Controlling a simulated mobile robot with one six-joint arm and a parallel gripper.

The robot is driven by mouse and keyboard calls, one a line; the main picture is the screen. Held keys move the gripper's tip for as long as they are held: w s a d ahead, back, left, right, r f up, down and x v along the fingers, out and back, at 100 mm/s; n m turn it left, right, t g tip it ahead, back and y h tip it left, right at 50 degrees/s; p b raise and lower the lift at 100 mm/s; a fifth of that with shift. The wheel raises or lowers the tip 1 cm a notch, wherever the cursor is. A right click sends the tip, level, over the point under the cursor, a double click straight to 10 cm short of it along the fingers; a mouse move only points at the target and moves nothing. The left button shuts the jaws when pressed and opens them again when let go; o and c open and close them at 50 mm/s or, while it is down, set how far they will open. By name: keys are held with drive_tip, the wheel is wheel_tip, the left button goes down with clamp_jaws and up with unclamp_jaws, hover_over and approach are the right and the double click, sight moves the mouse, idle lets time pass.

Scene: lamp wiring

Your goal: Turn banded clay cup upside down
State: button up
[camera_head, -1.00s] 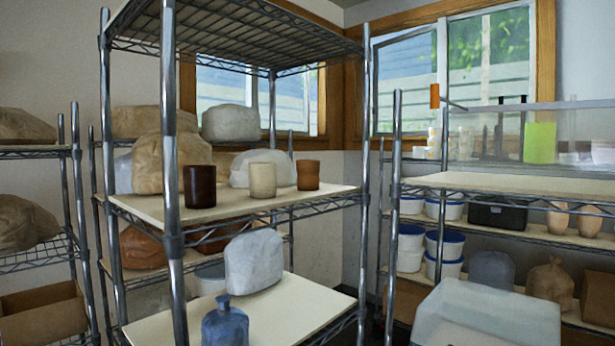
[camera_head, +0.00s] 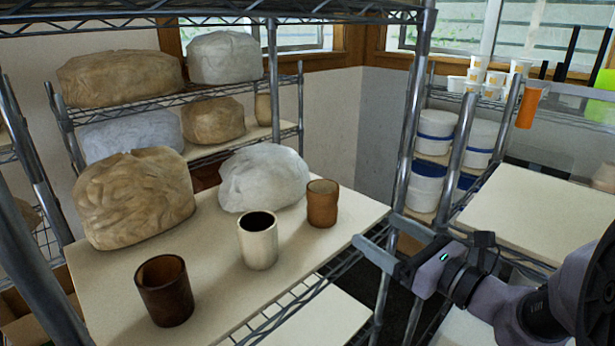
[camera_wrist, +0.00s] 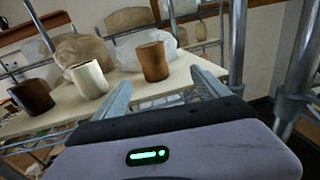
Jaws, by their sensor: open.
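Three upright cups stand in a row on the pale shelf board: a dark brown cup (camera_head: 165,290), a cream cup (camera_head: 258,243) and a terracotta cup (camera_head: 322,204). Their openings face up. I cannot make out clear bands, so which one is the banded clay cup is unsure. My gripper (camera_head: 372,227) is open and empty, to the right of the terracotta cup and apart from it, by the board's right edge. In the wrist view the terracotta cup (camera_wrist: 154,61) shows beyond and between the fingers (camera_wrist: 160,78); the cream cup (camera_wrist: 88,79) and brown cup (camera_wrist: 33,95) are left.
Wrapped clay lumps, one tan (camera_head: 135,197) and one whitish (camera_head: 263,178), sit behind the cups. A metal post (camera_head: 405,120) rises at the board's right back corner. A wire shelf roof (camera_head: 220,14) hangs above. Another pale shelf (camera_head: 525,215) is at the right.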

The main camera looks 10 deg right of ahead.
sight(332, 205)
drive_tip(key=p+x, duration=0.1)
drive_tip(key=x, duration=0.4)
drive_tip(key=a+p+x, duration=0.1)
drive_tip(key=x, duration=0.4)
drive_tip(key=s+p+x, duration=0.1)
drive_tip(key=x, duration=0.4)
drive_tip(key=shift+w+a+r+p, duration=0.25)
drive_tip(key=shift+a+p, duration=0.1)
drive_tip(key=shift+a, duration=0.15)
drive_tip(key=shift+w+f, duration=0.1)
drive_tip(key=shift+w, duration=0.1)
drive_tip(key=shift+s, duration=0.1)
drive_tip(key=shift+c, duration=0.5)
drive_tip(key=shift+s, duration=0.1)
drive_tip(key=c, duration=1.6)
drive_tip(key=shift+r, duration=0.2)
